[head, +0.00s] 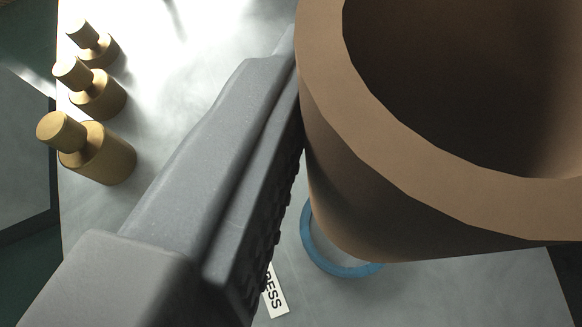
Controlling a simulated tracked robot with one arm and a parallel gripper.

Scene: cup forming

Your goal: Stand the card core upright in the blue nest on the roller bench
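The card core (430,190) is a thick-walled brown tube, very large and close at the right of the head view. Its open upper end faces the camera, and the top and right of it run out of the frame. One grey finger of my gripper (235,165) lies with its ribbed pad against the core's left side. The other finger is not visible. The core appears held between the fingers, above the bench. The blue nest (316,250) is a ring on the bench below, partly hidden behind the core's lower end.
Several brass knobbed weights (100,152) stand in a row on the pale grey bench (190,80) at the upper left. A white label (275,294) reading "RESS" lies beside the nest, partly covered by my finger. Dark green floor shows past the bench edges.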

